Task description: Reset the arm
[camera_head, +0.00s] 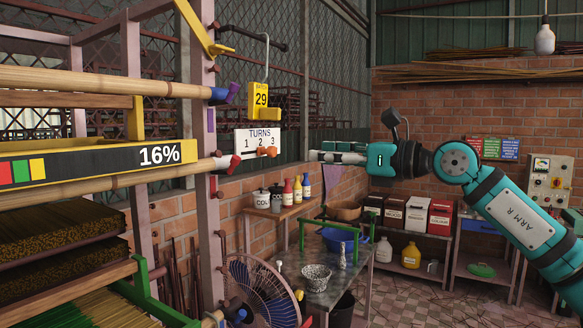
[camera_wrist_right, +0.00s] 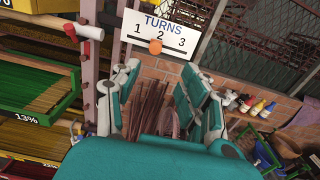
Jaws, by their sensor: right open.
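My right arm (camera_head: 457,163), teal with the label "ARM R", reaches in from the right in the head view. Its gripper (camera_head: 325,152) points left toward the white TURNS sign (camera_head: 258,140) and looks short of it. The sign carries the numbers 1, 2 and 3 and an orange slider knob (camera_head: 266,152). In the right wrist view the gripper's two fingers (camera_wrist_right: 160,78) are spread apart with nothing held between them. The sign (camera_wrist_right: 160,34) hangs beyond the fingertips, with the orange knob (camera_wrist_right: 155,47) below the 2. My left gripper is not in view.
Below are a fan (camera_head: 262,290), a metal table (camera_head: 335,290) and a shelf with bottles (camera_head: 290,208). A yellow "29" tag (camera_head: 261,98) hangs above the sign. Open air surrounds my arm.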

